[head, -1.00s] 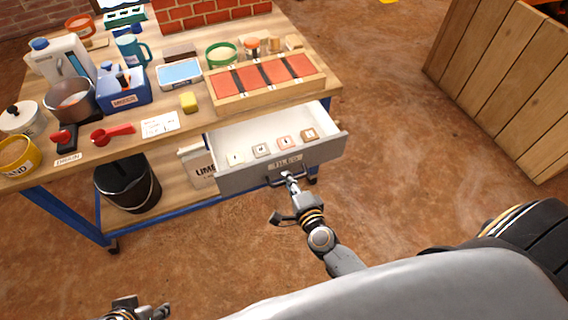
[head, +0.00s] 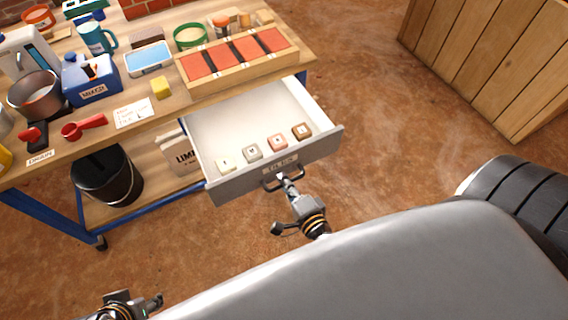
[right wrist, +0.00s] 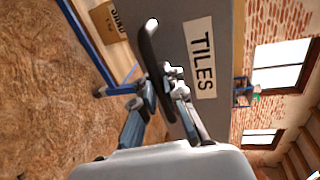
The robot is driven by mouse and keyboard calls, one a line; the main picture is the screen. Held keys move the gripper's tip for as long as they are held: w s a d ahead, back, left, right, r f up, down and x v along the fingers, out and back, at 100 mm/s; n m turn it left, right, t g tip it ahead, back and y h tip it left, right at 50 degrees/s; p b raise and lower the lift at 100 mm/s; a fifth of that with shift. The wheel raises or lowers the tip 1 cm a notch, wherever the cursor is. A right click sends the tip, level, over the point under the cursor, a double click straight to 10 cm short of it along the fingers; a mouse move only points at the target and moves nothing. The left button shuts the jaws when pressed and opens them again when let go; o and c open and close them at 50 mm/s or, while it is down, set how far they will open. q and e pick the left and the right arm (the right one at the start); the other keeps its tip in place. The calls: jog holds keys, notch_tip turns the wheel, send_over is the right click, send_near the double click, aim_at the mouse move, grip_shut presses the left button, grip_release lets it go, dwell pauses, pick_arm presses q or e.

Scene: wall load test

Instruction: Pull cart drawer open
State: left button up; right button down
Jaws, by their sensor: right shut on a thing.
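The cart drawer (head: 235,187) is grey with a white inside and stands well out from under the cart's wooden top. Several small square tiles (head: 252,152) lie in it near the front. My right gripper (head: 285,182) is shut on the dark drawer handle (head: 270,183). In the right wrist view, the gripper (right wrist: 170,85) closes around the handle (right wrist: 150,50) beside a label (right wrist: 199,58) reading TILES. My left gripper (head: 150,303) is at the bottom left of the head view, away from the cart; its jaws are too unclear to read.
The cart top (head: 190,96) carries a tray of red tiles (head: 237,54), a blue box (head: 90,80), a pot (head: 35,92) and a red scoop (head: 84,126). A black bucket (head: 105,180) stands on the lower shelf. A wooden crate (head: 490,60) is at right. Floor between is clear.

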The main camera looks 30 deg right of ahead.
jog(key=c, duration=1.7)
grip_release()
jog(key=shift+r, duration=0.15)
jog(key=v, duration=1.2)
